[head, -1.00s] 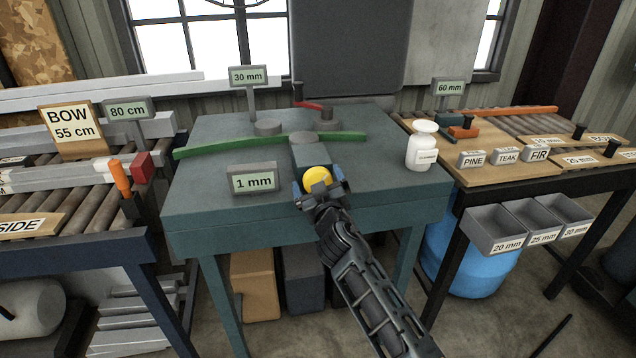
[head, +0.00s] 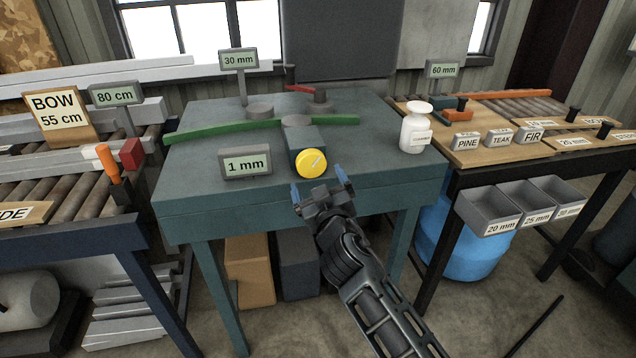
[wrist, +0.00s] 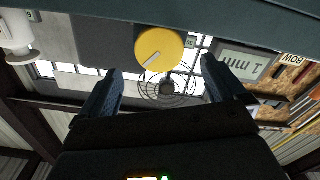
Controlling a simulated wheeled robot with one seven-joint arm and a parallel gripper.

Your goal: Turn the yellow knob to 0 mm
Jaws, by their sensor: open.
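The yellow knob (head: 311,163) is on the front end of a grey block (head: 306,140) on the teal table. It carries a pale pointer line, which also shows on the knob in the wrist view (wrist: 158,52). A small display (head: 246,164) left of the knob reads 1 mm. My gripper (head: 322,184) is open and empty, just in front of and below the knob, not touching it. In the wrist view the two blue fingertips (wrist: 163,86) stand apart, with the knob beyond them.
A green curved strip (head: 220,128) lies across the teal table (head: 200,183). A white bottle (head: 415,132) stands at its right edge. Displays reading 30 mm (head: 239,60) and 60 mm (head: 442,69) stand behind. Roller benches flank the table on both sides.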

